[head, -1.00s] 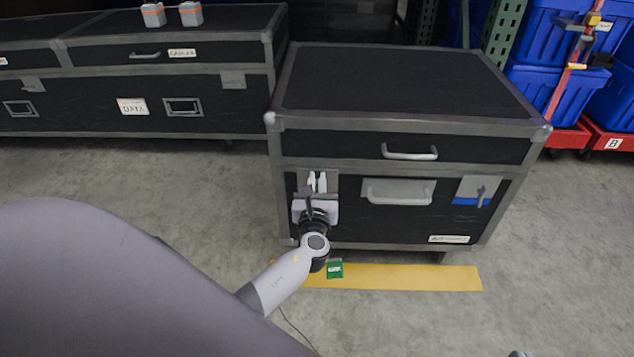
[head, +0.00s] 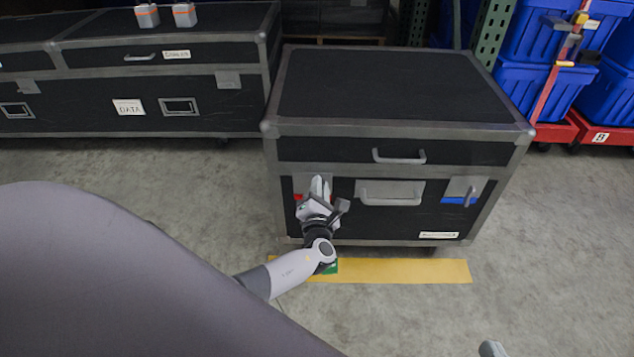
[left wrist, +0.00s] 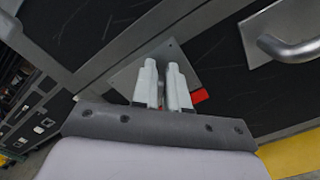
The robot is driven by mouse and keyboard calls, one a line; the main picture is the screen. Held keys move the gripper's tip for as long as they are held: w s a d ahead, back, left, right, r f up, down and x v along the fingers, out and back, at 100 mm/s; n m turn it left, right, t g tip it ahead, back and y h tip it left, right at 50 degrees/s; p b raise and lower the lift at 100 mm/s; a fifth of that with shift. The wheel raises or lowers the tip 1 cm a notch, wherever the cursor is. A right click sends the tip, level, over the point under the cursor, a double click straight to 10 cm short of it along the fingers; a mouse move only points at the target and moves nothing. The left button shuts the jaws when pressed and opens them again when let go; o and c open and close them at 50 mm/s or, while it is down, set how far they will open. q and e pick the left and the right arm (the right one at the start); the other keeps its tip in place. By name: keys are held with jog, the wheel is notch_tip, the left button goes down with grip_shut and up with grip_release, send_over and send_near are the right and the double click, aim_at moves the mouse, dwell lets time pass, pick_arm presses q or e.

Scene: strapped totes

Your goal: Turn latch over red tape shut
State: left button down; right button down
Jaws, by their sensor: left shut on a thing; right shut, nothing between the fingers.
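The black case (head: 400,90) with grey metal edges stands ahead. Red tape (head: 298,197) shows at the left of its front, beside my left gripper (head: 320,184); it also shows in the left wrist view (left wrist: 200,96). A grey latch plate (left wrist: 128,78) lies behind the fingers there. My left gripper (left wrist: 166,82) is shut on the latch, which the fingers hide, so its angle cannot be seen. The gripper is rolled relative to the case. Only the tip of my right gripper (head: 492,349) shows at the bottom edge, apart from the case and shut with nothing in it.
Another latch (head: 469,195) sits over blue tape (head: 457,200) at the case's right. Handles (head: 388,200) lie between. Long black cases (head: 150,90) stand at the left, blue totes (head: 540,90) at the right.

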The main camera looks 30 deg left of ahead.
pick_arm(q)
jog(key=m, duration=0.2)
jog(key=m+p, duration=0.1)
jog(key=shift+w+d+f+m, duration=0.15)
jog(key=shift+w+f+m, duration=0.1)
jog(key=shift+m, duration=0.15)
jog(key=shift+d+f+m+p, duration=0.15)
jog(key=shift+f+m, duration=0.2)
jog(key=shift+m, duration=0.95)
jog(key=shift+a+f+m+p, duration=0.15)
jog(key=shift+f+m, duration=0.15)
jog(key=shift+m, duration=1)
pick_arm(e)
jog(key=shift+s+d+r+h, duration=0.15)
jog(key=shift+d+h, duration=0.1)
jog(key=shift+d, duration=0.15)
jog(key=shift+s+d+r+h, duration=0.1)
jog(key=shift+d+h, duration=0.15)
jog(key=shift+d, duration=0.1)
pick_arm(q)
jog(key=shift+d, duration=0.1)
pick_arm(e)
jog(key=shift+f, duration=0.1)
pick_arm(q)
jog(key=c, duration=1.2)
grip_release()
jog(key=shift+c, duration=0.2)
